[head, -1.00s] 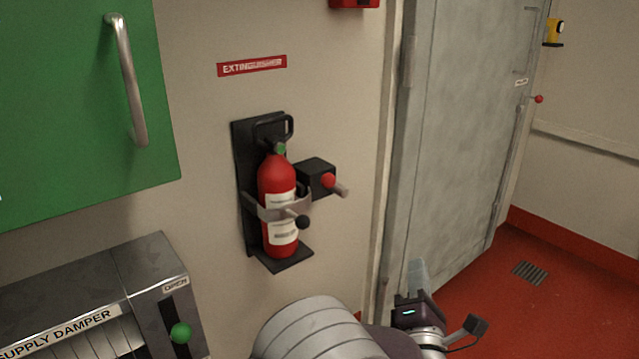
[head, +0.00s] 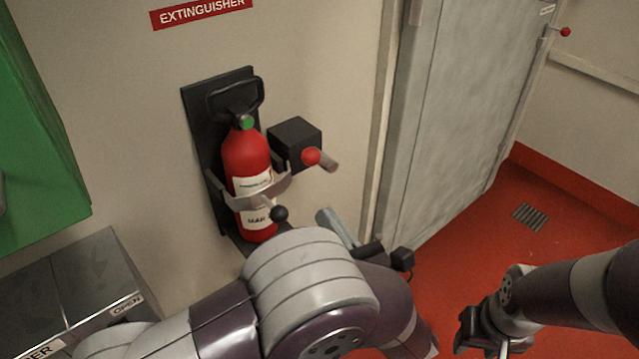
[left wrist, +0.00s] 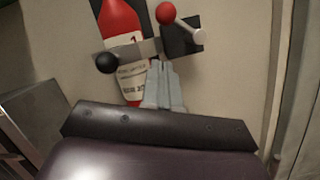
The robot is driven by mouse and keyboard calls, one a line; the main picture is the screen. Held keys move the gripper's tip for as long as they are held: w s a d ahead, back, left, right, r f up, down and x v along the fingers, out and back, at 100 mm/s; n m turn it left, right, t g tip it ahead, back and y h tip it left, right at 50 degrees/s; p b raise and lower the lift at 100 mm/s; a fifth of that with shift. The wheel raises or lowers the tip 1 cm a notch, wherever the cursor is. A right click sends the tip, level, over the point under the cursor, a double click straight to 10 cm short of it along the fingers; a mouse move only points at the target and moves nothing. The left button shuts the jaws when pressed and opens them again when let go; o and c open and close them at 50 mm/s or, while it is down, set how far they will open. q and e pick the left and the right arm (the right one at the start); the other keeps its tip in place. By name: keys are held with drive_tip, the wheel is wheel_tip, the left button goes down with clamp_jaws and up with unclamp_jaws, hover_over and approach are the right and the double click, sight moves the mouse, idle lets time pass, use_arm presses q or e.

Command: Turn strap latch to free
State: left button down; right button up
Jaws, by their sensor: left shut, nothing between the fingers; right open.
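A red fire extinguisher (head: 247,155) stands in a black wall bracket (head: 205,130). A grey metal strap (head: 217,190) wraps around its body. A short latch lever with a black knob (head: 279,214) sticks out at the strap's front; the knob also shows in the left wrist view (left wrist: 107,63). My left gripper (head: 327,215) is shut and empty, below and right of the black knob. In the left wrist view its fingertips (left wrist: 161,66) lie over the strap's right end, apparently without holding it. My right gripper (head: 484,346) is open at the lower right, away from the bracket.
A black box (head: 296,143) with a red-knobbed lever (head: 312,157) sits right of the extinguisher, close above my left gripper. A green cabinet (head: 35,150) and a metal damper box (head: 70,280) are at left. A grey door (head: 450,110) stands at right over red floor.

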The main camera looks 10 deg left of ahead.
sight(314, 156)
use_arm(q)
drive_tip(key=w+a+r, duration=0.2)
drive_tip(key=w+r, duration=0.2)
drive_tip(key=shift+w+a, duration=0.25)
drive_tip(key=shift+a, duration=0.1)
